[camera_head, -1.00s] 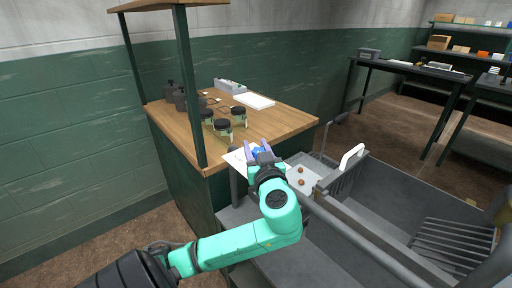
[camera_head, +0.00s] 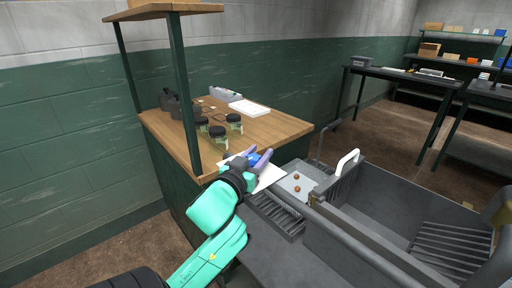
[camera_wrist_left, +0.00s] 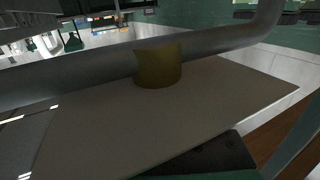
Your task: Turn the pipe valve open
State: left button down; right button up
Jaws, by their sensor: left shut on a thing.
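My left gripper (camera_head: 258,157) is at the front corner of the wooden counter, with its lavender fingers shut on a small blue piece (camera_head: 252,160), which looks like the valve handle. The fingers cover much of it, and its exact angle is hard to tell. In the left wrist view a grey pipe (camera_wrist_left: 80,73) crosses the picture, with a dull brass collar (camera_wrist_left: 158,66) on it. The fingers and blue piece do not show clearly in that view. My right gripper is not in view.
The wooden counter (camera_head: 275,128) holds dark-lidded jars (camera_head: 218,132) and a white paper (camera_head: 250,108). A grey sink (camera_head: 375,220) with a white handle (camera_head: 347,160) lies to the right. Dark tables stand farther back.

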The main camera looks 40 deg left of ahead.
pick_arm(q)
jog(key=shift+s+d+m+g+h+p, duration=0.1)
jog(key=shift+d+m+g+h+p, duration=0.3)
jog(key=shift+m+h+p, duration=1.65)
jog(key=shift+d+m+g+h+p, duration=0.3)
jog(key=shift+m+h+p, duration=1)
jog(key=shift+h+p, duration=1.55)
jog(key=shift+s+d+m+g+h+p, duration=0.1)
jog(key=shift+d+m+g+h+p, duration=0.3)
jog(key=shift+m+h+p, duration=1.65)
jog(key=shift+n+h, duration=0.3)
jog(key=shift+h, duration=0.45)
jog(key=shift+d, duration=0.1)
jog(key=shift+c, duration=2)
grip_release()
jog(key=shift+w, duration=0.1)
jog(key=p+v, duration=0.1)
jog(key=v, duration=1.3)
jog(key=shift+s, duration=0.3)
